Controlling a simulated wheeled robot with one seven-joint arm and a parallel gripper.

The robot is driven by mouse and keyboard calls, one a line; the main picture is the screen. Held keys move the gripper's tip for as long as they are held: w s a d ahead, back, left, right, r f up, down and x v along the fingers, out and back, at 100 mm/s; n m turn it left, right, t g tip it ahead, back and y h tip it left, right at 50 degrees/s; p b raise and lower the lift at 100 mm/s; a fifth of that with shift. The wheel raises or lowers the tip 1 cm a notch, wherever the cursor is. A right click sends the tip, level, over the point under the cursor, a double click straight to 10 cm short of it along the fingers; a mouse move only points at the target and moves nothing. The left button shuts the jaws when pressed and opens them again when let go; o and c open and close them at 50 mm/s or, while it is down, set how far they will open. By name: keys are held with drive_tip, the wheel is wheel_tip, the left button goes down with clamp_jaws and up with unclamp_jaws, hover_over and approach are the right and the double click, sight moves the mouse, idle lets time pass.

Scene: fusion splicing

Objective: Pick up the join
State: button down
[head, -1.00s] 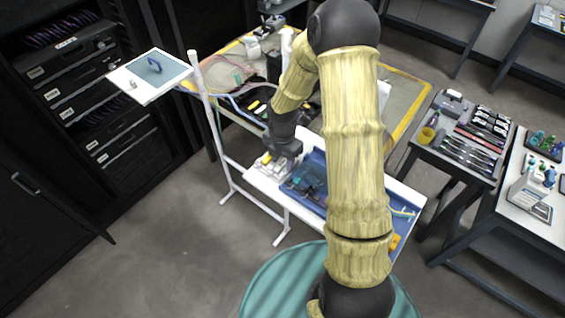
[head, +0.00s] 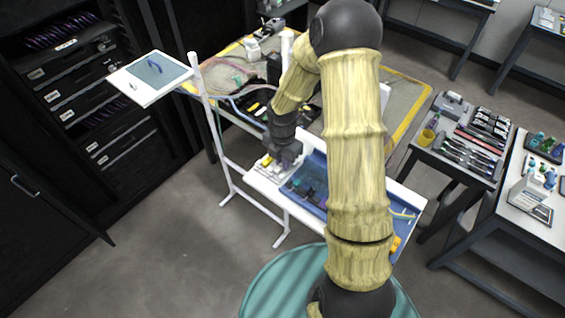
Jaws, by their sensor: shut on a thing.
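My gripper (head: 283,161) is over the left end of the white work shelf (head: 262,186), just left of the blue tray. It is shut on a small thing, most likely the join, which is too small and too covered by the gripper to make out. A small pale block with yellow parts (head: 266,162) sits right beside the gripper on the left. I cannot tell whether the gripper touches it.
The blue tray (head: 312,171) holds small dark and coloured items, partly hidden by my arm. Behind is a bench with a yellow-edged mat (head: 401,98) and cables. A raised white panel (head: 150,92) stands left. A tool table (head: 447,170) stands right.

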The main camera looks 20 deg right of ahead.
wheel_tip(320, 180, up, 10)
drive_tip(key=b, duration=0.1)
drive_tip(key=shift+f+b, duration=0.15)
drive_tip(key=shift+b, duration=0.25)
wheel_tip(320, 180, down, 3)
drive_tip(key=b, duration=0.3)
drive_tip(key=shift+f, duration=0.2)
drive_tip(key=shift+r, duration=0.1)
